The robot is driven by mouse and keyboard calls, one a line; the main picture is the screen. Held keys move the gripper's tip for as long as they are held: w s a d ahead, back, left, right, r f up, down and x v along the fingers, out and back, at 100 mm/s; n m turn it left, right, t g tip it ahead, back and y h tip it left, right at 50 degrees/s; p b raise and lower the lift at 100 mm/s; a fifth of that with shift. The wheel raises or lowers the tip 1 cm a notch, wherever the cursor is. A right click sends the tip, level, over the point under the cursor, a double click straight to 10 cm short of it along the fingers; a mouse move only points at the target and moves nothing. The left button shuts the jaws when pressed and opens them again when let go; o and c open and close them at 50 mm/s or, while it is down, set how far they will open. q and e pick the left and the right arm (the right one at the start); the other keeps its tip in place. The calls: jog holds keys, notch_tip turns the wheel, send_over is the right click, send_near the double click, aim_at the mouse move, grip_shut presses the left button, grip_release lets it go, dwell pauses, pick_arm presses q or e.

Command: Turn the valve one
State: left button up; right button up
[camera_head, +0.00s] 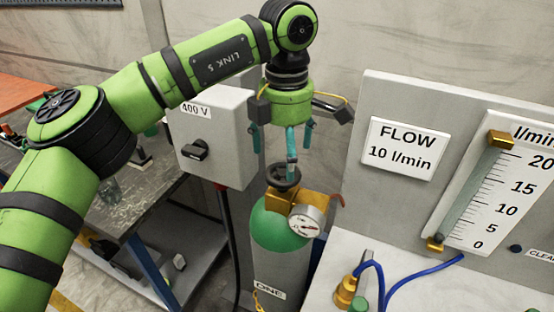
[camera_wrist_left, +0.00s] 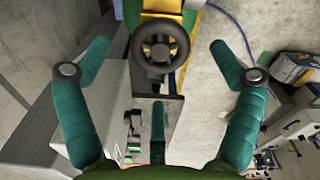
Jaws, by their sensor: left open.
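The valve is a dark round handwheel (camera_head: 283,176) on a brass fitting on top of a green and grey gas cylinder (camera_head: 281,232) labelled ONE. A round pressure gauge (camera_head: 304,221) sits on the fitting's front right. My left gripper (camera_head: 292,165) points down just above the handwheel, its teal fingers open and empty. In the left wrist view the handwheel (camera_wrist_left: 160,47) lies at the top middle, between the spread side fingers and beyond the third finger. I cannot tell from the pictures whether a fingertip touches the wheel. My right gripper is not in view.
A grey 400 V box (camera_head: 214,140) with a black switch stands left of the cylinder. To the right are a panel with a FLOW 10 l/min sign (camera_head: 402,148) and a flow meter (camera_head: 490,188). A blue hose (camera_head: 384,290) runs below. A workbench (camera_head: 134,200) is at left.

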aim_at(284, 172)
pick_arm(q)
notch_tip(284, 172, down, 2)
jog(key=shift+f+p, duration=0.15)
jog(key=shift+p, duration=0.2)
jog(key=shift+a+f, duration=0.1)
jog(key=shift+f, duration=0.55)
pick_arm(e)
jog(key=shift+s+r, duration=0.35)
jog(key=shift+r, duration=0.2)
